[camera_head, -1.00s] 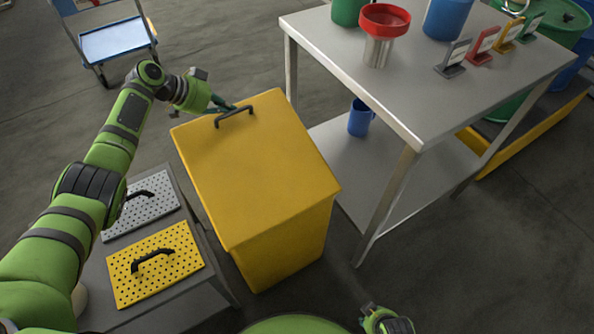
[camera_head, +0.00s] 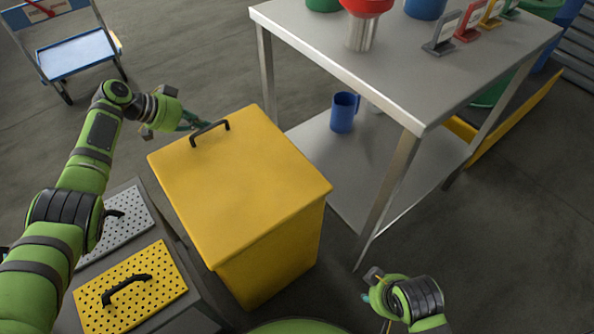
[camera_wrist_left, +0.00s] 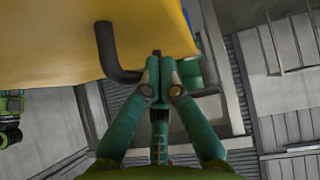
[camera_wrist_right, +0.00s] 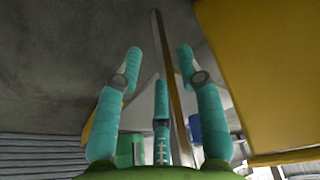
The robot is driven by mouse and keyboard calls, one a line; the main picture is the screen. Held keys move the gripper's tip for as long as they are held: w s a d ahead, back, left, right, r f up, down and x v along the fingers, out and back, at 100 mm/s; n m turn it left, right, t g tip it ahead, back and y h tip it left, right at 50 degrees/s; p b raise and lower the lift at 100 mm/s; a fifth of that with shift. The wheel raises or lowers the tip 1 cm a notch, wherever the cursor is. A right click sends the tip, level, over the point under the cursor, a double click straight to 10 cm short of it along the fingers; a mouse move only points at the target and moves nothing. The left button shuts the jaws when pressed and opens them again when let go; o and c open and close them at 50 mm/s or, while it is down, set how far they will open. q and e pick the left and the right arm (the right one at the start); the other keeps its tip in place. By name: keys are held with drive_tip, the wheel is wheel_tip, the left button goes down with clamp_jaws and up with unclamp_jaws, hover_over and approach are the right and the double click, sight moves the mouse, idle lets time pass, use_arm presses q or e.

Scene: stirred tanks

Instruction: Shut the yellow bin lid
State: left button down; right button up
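The yellow bin (camera_head: 275,270) stands at the centre of the head view. Its yellow lid (camera_head: 240,180) lies over the top, looking nearly level; I cannot tell whether a small gap is left under it. The black lid handle (camera_head: 210,132) is at the far edge. My left gripper (camera_head: 200,123) is at this handle. In the left wrist view its fingers (camera_wrist_left: 158,70) are close together, with the handle (camera_wrist_left: 112,55) running in at them. My right gripper (camera_head: 372,285) is at the lower right, away from the bin; its fingers (camera_wrist_right: 155,60) are spread and empty.
A metal table (camera_head: 395,90) with containers on top and a blue mug (camera_head: 344,112) on its lower shelf stands right of the bin. A low cabinet with a yellow perforated plate (camera_head: 165,262) and a grey one (camera_head: 128,225) stands left. A blue cart (camera_head: 75,52) is behind.

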drive_tip(key=shift+r, duration=0.25)
idle(0.6)
